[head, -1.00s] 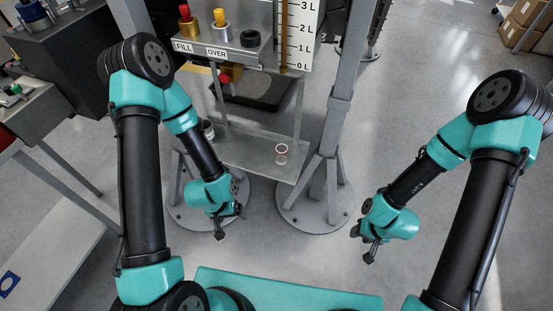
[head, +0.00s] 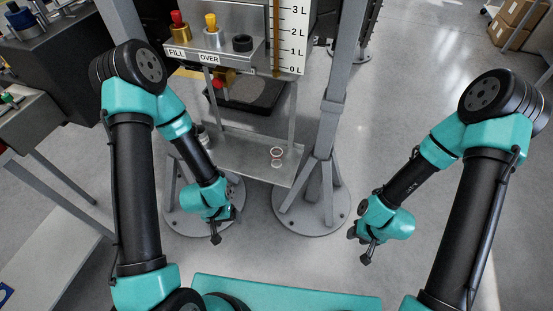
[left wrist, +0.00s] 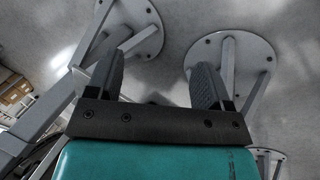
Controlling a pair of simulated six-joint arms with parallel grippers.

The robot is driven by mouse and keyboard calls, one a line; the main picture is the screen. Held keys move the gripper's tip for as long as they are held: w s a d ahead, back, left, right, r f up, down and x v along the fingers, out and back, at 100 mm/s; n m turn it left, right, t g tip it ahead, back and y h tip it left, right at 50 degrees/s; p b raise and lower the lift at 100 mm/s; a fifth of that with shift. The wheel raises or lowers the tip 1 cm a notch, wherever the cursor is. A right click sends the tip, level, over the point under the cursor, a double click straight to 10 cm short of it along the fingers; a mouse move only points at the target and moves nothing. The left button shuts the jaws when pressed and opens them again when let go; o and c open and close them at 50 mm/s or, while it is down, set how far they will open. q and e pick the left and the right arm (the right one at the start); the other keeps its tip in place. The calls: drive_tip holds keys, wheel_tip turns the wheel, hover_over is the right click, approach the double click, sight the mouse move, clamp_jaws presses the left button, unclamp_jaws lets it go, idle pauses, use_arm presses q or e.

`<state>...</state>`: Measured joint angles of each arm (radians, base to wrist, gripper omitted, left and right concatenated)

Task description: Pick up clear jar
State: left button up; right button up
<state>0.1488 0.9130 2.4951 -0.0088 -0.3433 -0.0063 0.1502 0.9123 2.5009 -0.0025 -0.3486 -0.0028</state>
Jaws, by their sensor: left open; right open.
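The clear jar (head: 277,157) is a small see-through jar with a reddish rim. It stands on the right part of the grey metal shelf (head: 240,148), in the head view. My left gripper (head: 216,238) hangs in front of and below the shelf, to the left of the jar and apart from it. In the left wrist view its two dark fingers (left wrist: 158,85) are spread with nothing between them, and the jar is not in sight there. My right gripper (head: 367,258) is well to the right of the shelf, in free air and empty.
A second container (head: 203,135) stands at the shelf's left end, partly hidden by my left arm. Above the shelf is a panel with FILL and OVER labels (head: 210,57) and a litre scale (head: 290,40). A grey post (head: 331,110) rises right of the shelf.

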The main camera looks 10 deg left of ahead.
sight(277, 158)
use_arm(q)
drive_tip(key=w+d+m, duration=0.2)
drive_tip(key=w+m, duration=0.2)
drive_tip(key=w, duration=0.4)
drive_tip(key=w+d+m, duration=0.2)
drive_tip(key=w+m, duration=0.2)
drive_tip(key=w, duration=0.5)
drive_tip(key=w+d+r+m, duration=0.1)
drive_tip(key=w+m, duration=0.3)
drive_tip(key=w, duration=0.4)
drive_tip(key=shift+w+d+y, duration=0.3)
drive_tip(key=shift+w+d, duration=0.1)
drive_tip(key=shift+d, duration=0.25)
drive_tip(key=w+m, duration=0.1)
drive_tip(key=w+d+r+m, duration=0.1)
drive_tip(key=w+d+m+y, duration=0.1)
drive_tip(key=m, duration=0.1)
drive_tip(key=shift+w+r+t, duration=0.3)
drive_tip(key=shift+w, duration=0.1)
drive_tip(key=w+d+r+m+y, duration=0.1)
drive_tip(key=d+r+m+y, duration=0.2)
drive_tip(key=m, duration=0.7)
drive_tip(key=shift+w+d+r, duration=0.15)
drive_tip(key=shift+w+d, duration=0.2)
drive_tip(key=shift+d, duration=0.7)
drive_tip(key=shift+a+f, duration=0.1)
drive_tip(key=shift+f, duration=1.05)
drive_tip(key=shift+f, duration=0.1)
